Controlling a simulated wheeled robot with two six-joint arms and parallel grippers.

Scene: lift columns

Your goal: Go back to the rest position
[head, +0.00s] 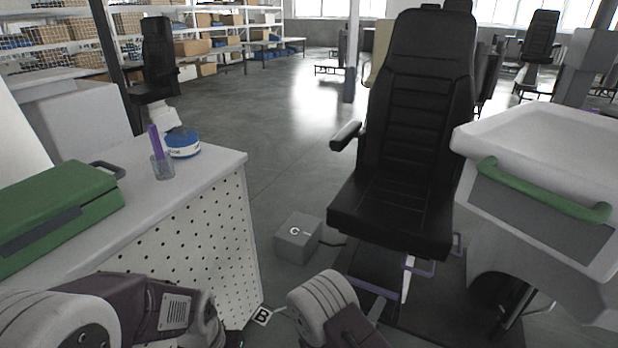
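In the head view, parts of my own two arms show along the bottom edge. A white joint and dark purple link of my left arm lie at the lower left, in front of the white perforated cabinet. A rounded white joint and dark link of my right arm show at the bottom centre, in front of the black chair (400,150). No fingertips of either gripper show, so I cannot see whether they hold anything.
The cabinet (215,240) bears a green case (75,210), a blue-and-white round container (183,143) and a clear cup (162,167) with a purple item. A grey cube (297,238) sits on the floor. A white tray-topped unit (550,150) stands right. Floor behind is open.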

